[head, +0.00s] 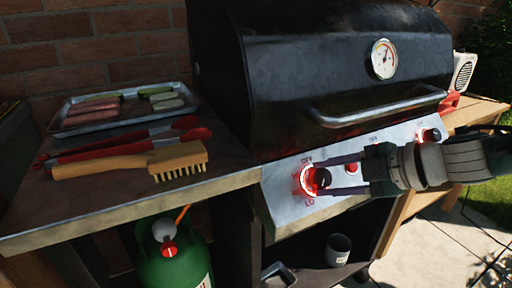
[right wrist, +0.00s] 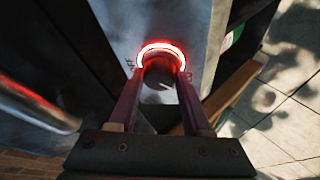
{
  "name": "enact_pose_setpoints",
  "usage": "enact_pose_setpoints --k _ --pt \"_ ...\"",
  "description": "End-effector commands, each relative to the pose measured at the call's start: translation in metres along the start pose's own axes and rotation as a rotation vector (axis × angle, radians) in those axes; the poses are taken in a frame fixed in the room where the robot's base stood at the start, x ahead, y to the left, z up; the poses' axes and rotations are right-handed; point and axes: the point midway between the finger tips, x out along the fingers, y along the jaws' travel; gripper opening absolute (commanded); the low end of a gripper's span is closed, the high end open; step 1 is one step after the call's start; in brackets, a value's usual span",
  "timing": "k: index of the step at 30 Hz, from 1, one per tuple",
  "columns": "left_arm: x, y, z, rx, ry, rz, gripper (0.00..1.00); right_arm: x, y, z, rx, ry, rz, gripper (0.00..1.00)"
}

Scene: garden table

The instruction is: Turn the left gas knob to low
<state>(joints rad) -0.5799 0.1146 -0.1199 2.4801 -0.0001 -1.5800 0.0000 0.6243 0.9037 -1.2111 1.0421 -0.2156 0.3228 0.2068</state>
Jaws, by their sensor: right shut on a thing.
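The left gas knob (head: 322,177) is a dark knob with a glowing red ring on the grill's metal front panel (head: 283,180). The panel reads OFF above it and LO below it. My right gripper (head: 326,180) comes in from the right with its two fingers above and below the knob, shut on it. In the right wrist view the knob (right wrist: 160,82) sits between the fingertips, with its lit ring beyond. Which mark the knob points to is not clear. My left gripper is not in view.
The black grill lid (head: 330,70) with its bar handle (head: 375,106) is above the panel. Two more knobs (head: 430,135) are to the right. A brush (head: 180,160), red tongs (head: 100,150) and a food tray (head: 122,107) lie on the left shelf. A green gas bottle (head: 178,250) stands below.

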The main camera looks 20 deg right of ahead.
Motion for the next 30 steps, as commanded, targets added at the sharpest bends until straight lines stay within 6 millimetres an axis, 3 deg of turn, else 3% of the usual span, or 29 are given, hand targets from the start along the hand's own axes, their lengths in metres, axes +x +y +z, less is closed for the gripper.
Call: enact_pose_setpoints --k 6,7,14,23,26,30 --pt "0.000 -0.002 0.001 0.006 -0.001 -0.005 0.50 0.000 0.000 0.000 0.001 0.001 0.000 0.00" --pt "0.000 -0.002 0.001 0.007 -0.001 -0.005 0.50 0.000 0.000 0.000 0.001 0.001 0.000 0.51" --pt "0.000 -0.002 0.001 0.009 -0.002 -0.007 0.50 0.000 0.000 0.000 0.002 0.001 0.000 0.77" --pt "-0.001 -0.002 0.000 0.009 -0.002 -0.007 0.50 -0.002 0.000 0.000 0.003 0.000 0.000 0.79" --pt "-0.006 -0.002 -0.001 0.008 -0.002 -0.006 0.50 -0.013 0.001 0.000 0.005 -0.001 0.000 0.79" --pt "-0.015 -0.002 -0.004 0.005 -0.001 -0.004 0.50 -0.041 0.000 0.000 0.003 -0.003 -0.003 0.79"
